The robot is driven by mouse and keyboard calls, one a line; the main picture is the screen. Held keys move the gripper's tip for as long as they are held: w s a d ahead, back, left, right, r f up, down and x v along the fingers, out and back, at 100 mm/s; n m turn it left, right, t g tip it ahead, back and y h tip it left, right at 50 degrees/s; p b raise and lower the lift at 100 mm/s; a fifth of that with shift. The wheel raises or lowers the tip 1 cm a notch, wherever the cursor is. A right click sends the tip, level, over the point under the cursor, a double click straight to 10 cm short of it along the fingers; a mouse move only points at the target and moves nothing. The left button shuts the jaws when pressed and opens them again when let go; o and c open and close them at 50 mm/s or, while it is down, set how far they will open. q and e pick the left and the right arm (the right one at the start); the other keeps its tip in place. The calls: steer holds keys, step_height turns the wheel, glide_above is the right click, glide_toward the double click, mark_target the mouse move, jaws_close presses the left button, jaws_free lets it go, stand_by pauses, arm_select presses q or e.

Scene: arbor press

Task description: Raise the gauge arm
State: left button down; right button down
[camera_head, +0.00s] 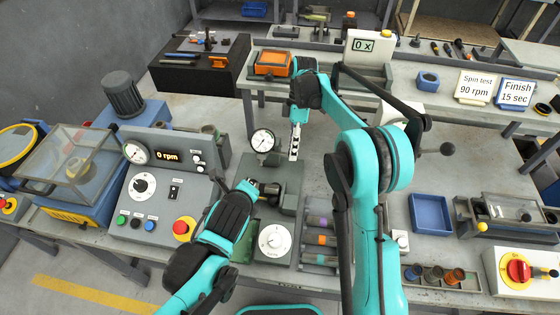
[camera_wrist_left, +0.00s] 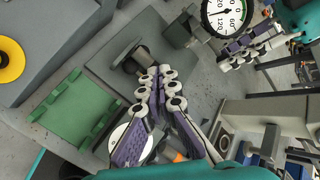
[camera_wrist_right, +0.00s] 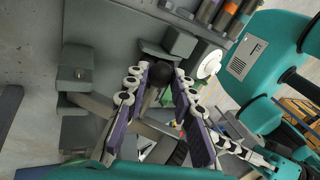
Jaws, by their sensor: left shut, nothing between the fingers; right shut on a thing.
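The gauge (camera_head: 263,141) has a round white dial and stands at the back of a grey fixture (camera_head: 283,172); its dial also shows in the left wrist view (camera_wrist_left: 228,15). My right gripper (camera_head: 294,150) points down just right of the gauge. In the right wrist view its fingers (camera_wrist_right: 160,82) are around a dark round knob (camera_wrist_right: 160,72); its link to the gauge arm is largely hidden. My left gripper (camera_head: 258,186) is low over the fixture's left side. In the left wrist view its fingers (camera_wrist_left: 160,88) are shut and empty beside a dark cylinder (camera_wrist_left: 134,60).
A panel with a 0 rpm display (camera_head: 166,155) stands left of the fixture. A white dial box (camera_head: 274,241) is in front, with coloured tools in a rack (camera_head: 318,260) beside it. A blue tray (camera_head: 431,214) lies right, beyond my right arm.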

arm_select(q)
steer(key=d+f+m+t+h, duration=0.1)
steer(key=d+m, duration=0.6)
steer(key=m, duration=0.5)
steer(key=x, duration=1)
steer(key=shift+w, duration=0.15)
steer(key=shift+w+d+r, duration=0.15)
steer(key=shift+w+r, duration=0.45)
steer(key=shift+w, duration=0.25)
steer(key=shift+w+d+r, duration=0.1)
steer(key=shift+w+r, duration=0.45)
steer(key=shift+w, duration=0.25)
